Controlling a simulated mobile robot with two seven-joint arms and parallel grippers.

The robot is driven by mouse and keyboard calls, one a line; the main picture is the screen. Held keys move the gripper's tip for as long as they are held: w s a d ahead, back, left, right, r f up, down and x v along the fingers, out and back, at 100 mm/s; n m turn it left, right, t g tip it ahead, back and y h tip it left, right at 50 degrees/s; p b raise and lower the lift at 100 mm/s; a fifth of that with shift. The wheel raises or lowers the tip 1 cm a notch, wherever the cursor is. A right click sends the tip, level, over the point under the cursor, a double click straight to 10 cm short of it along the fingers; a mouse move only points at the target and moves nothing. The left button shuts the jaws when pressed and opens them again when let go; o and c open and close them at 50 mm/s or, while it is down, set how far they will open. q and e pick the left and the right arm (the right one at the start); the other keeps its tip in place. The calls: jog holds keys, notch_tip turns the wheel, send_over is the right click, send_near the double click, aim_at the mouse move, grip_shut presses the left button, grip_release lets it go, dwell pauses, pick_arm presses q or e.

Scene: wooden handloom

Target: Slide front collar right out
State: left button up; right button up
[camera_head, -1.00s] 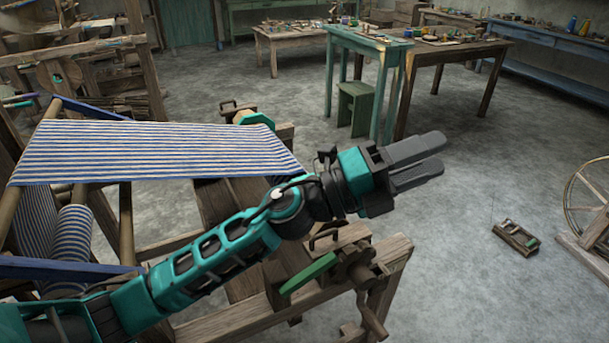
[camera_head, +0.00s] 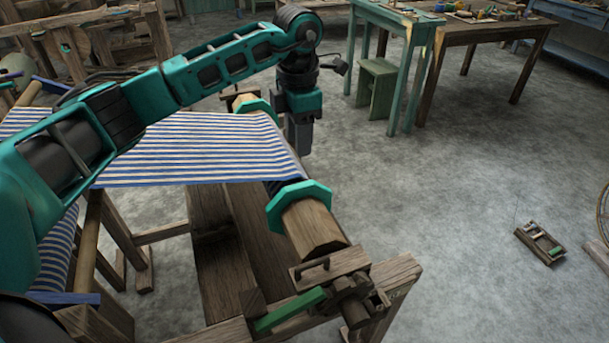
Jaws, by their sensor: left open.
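Two teal octagonal collars sit on the loom's front beam, one at each edge of the striped cloth. The near collar (camera_head: 297,205) shows clearly, with the bare wooden beam end (camera_head: 314,229) sticking out toward me. The far collar (camera_head: 256,107) is partly hidden behind my left arm and gripper. My left gripper (camera_head: 299,140) points down beside the cloth's right edge, close to the far collar and well apart from the near one. It is open and holds nothing visible; its fingers overlap from this side. Whether it touches the far collar cannot be told. My right gripper is not in view.
Blue-and-white striped cloth (camera_head: 195,150) stretches over the loom to the beam. A green lever (camera_head: 290,309) and a bracket (camera_head: 330,267) stand at the near beam end. A green stool (camera_head: 377,94) and tables are behind. The floor to the right is mostly clear.

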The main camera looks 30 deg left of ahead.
aim_at(299, 185)
pick_arm(q)
notch_tip(299, 185, down, 12)
jog(key=shift+s+d+f, duration=0.1)
jog(key=shift+s, duration=0.05)
jog(key=shift+c, duration=0.3)
grip_shut()
dwell(0.5)
